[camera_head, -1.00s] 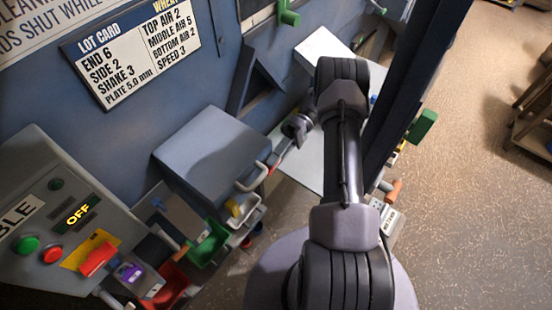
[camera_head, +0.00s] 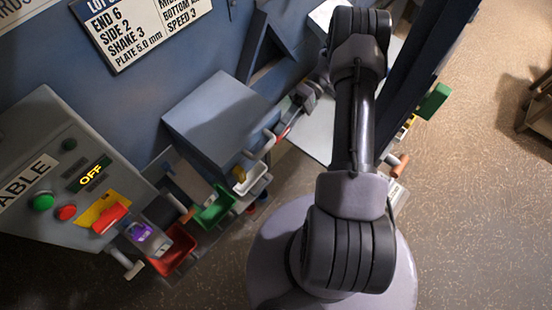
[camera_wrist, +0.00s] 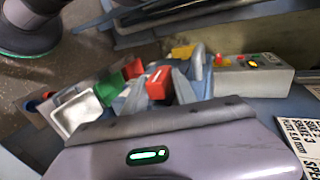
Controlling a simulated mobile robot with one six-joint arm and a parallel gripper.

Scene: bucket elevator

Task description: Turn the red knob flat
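The red knob (camera_head: 109,218) is a red block-shaped handle on a yellow plate (camera_head: 92,212), low on the grey control panel at the left. It stands out from the panel at a slant. In the wrist view the red knob (camera_wrist: 218,60) is small, on the far panel. My gripper (camera_head: 281,133) is well to the right of the knob, by the grey box, and does not touch the knob.
The control panel (camera_head: 50,130) also has a green button (camera_head: 42,202), a red button (camera_head: 66,212) and a lit OFF display (camera_head: 91,174). Red (camera_head: 175,250), green (camera_head: 213,207) and white (camera_head: 252,179) bins lie between the panel and my gripper. A grey box (camera_head: 222,115) juts out above them.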

